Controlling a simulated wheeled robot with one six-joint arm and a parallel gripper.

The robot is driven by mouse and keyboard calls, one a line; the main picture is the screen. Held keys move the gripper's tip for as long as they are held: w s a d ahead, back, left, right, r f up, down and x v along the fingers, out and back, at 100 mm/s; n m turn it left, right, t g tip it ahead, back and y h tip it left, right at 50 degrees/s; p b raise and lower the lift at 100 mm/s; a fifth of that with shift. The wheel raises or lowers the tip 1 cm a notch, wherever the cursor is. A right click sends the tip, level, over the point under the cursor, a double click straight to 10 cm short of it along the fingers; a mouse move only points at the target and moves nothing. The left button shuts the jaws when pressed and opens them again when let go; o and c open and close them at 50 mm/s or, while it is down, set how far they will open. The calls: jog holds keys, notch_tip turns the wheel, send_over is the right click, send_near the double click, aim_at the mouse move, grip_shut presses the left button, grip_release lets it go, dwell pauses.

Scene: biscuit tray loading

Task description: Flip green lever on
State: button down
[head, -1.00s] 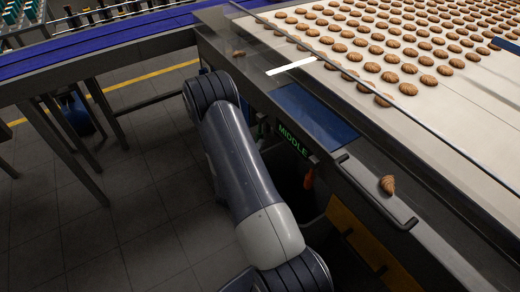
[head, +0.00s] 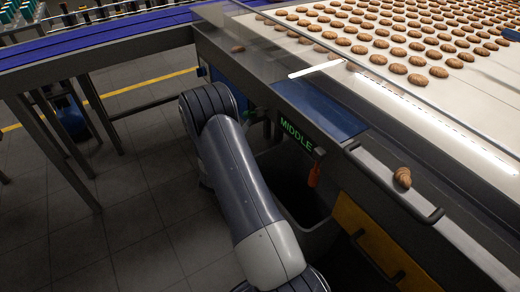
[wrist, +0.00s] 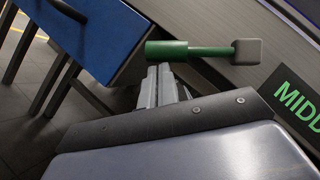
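The green lever (wrist: 185,50) shows in the wrist view as a thick green handle and a thinner green rod. The rod runs level to a grey block (wrist: 247,51) on the side of the machine. My gripper (wrist: 159,70) is right below the thick end of the handle. Its two grey fingers are side by side, shut, with nothing seen between them. The tips touch or nearly touch the handle; I cannot tell which. In the head view my arm hides most of the gripper.
A blue panel (wrist: 90,30) stands at upper left in the wrist view. Biscuits cover the white belt (head: 460,115).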

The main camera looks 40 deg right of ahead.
aim_at(244, 116)
jog(key=shift+w+r+p, duration=0.3)
jog(key=shift+w+r, duration=1)
jog(key=shift+r, duration=0.05)
jog(key=shift+f+b, duration=0.3)
jog(key=shift+f, duration=0.2)
jog(key=s+a+f+b, duration=0.1)
jog(key=s+a+f, duration=0.2)
jog(key=a+f, duration=0.5)
jog(key=shift+a+f+b, duration=0.3)
jog(key=shift+a, duration=0.3)
jog(key=shift+d+r, duration=0.1)
jog(key=shift+d, duration=0.05)
